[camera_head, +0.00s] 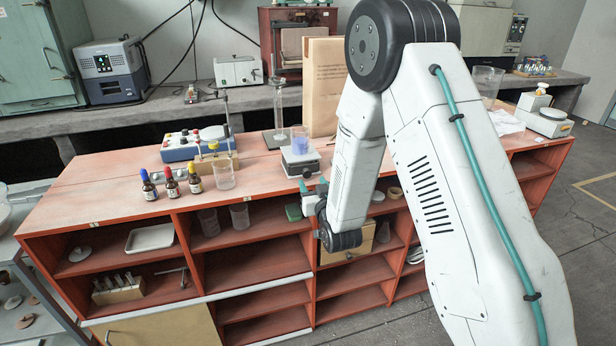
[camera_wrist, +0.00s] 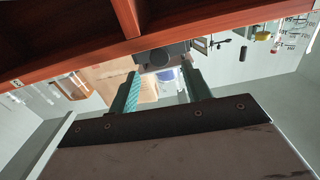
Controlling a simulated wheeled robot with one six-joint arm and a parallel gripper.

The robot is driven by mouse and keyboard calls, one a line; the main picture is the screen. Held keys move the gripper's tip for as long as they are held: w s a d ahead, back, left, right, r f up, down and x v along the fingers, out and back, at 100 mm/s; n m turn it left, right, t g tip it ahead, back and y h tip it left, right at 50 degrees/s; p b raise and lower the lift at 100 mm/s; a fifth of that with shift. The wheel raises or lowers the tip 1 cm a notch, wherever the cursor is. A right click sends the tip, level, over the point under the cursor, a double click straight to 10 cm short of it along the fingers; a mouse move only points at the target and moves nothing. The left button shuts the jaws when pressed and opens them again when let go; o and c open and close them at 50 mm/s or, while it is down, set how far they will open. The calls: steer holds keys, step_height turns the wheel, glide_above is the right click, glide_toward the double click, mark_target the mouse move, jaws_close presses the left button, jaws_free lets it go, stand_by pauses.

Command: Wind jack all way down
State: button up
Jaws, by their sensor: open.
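The lab jack (camera_head: 300,165) stands near the front edge of the red bench, a small grey unit with a pale top plate. A beaker with blue contents (camera_head: 300,142) stands on it. My gripper (camera_head: 308,190) is in front of the bench's front edge, just below the jack, with its green fingers apart and nothing seen between them. In the wrist view the open fingers (camera_wrist: 160,78) point toward a dark grey block with a round part (camera_wrist: 162,56), which looks like the jack's front. The jack's turning knob is not clear in either view.
A tall paper bag (camera_head: 326,85) and a glass cylinder on a stand (camera_head: 279,110) are behind the jack. Dropper bottles (camera_head: 170,182) and an empty beaker (camera_head: 223,172) stand to the left. A green block (camera_head: 293,212) lies on the shelf below. The bench's left end is clear.

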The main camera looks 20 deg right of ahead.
mark_target(308, 175)
steer(key=w, duration=0.5)
steer(key=shift+w, duration=0.15)
steer(key=c, duration=1)
